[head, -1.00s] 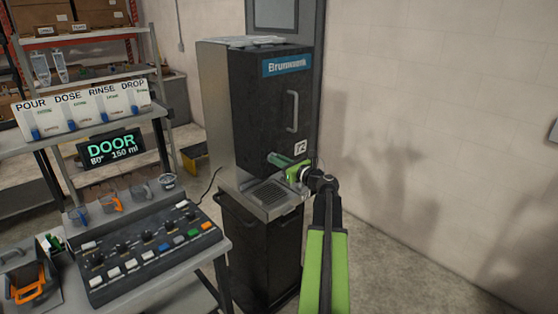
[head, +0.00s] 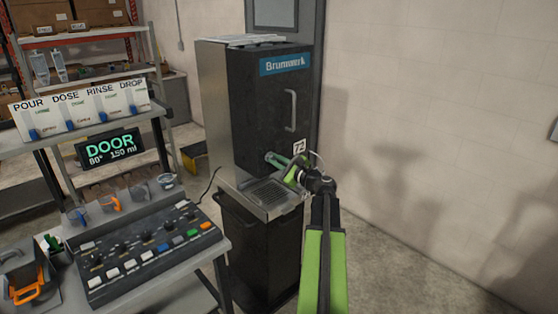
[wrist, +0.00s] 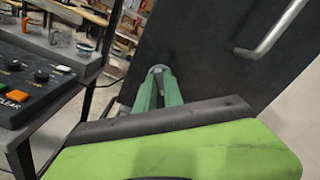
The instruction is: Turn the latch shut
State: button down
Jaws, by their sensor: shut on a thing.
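The black door (head: 268,115) of the Brunnwerk machine stands upright and looks closed, with a grey bar handle (head: 291,111). My gripper (head: 271,158) is at the lower part of the door, its teal fingers reaching to the door face. In the wrist view the fingers (wrist: 157,88) are shut on a small grey rounded latch (wrist: 158,69) at the door's edge. The fingers hide most of the latch, so I cannot tell its exact angle. The light green gripper body looks tilted.
A drip grate (head: 270,194) lies just below my gripper. The wall and floor on the right are clear.

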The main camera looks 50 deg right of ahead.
jog(key=shift+a+f+n, duration=0.1)
jog(key=shift+a+n, duration=0.1)
jog(key=shift+n, duration=2.35)
jog(key=shift+a+f+n, duration=0.1)
jog(key=shift+a+n, duration=0.05)
jog(key=shift+n, duration=2.4)
jog(key=c, duration=1.5)
grip_release()
jog(key=shift+o, duration=0.2)
jog(key=shift+d, duration=0.1)
jog(key=s+a, duration=0.1)
jog(key=s, duration=1.6)
jog(key=shift+s, duration=0.2)
